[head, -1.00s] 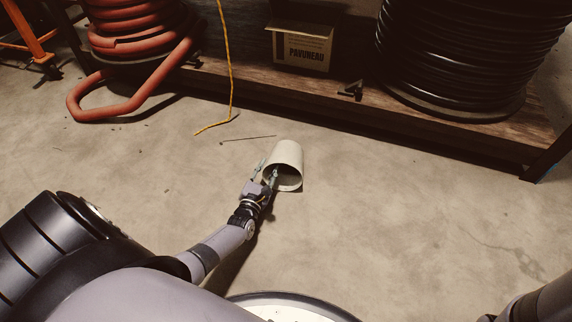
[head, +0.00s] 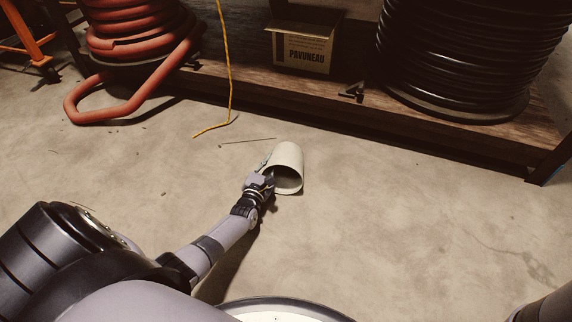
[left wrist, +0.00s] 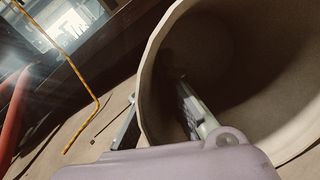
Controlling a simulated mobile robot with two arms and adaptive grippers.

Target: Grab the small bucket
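The small bucket (head: 287,156) is pale and lies on its side on the concrete floor, with its open mouth facing my left arm. My left gripper (head: 268,168) is at the left part of its rim. In the left wrist view the bucket (left wrist: 151,75) fills the right side. One finger of the left gripper (left wrist: 157,92) is inside the mouth and the other is outside, with the wall between them. The fingers are apart, with a visible gap between the inner finger and the wall. My right gripper is out of view.
A wooden shelf (head: 425,145) runs behind the bucket, with a box (head: 303,50) and a black hose coil (head: 460,60) on it. A red hose (head: 125,113) hangs down at the left. A yellow cord (head: 229,70) reaches the floor. The floor right of the bucket is clear.

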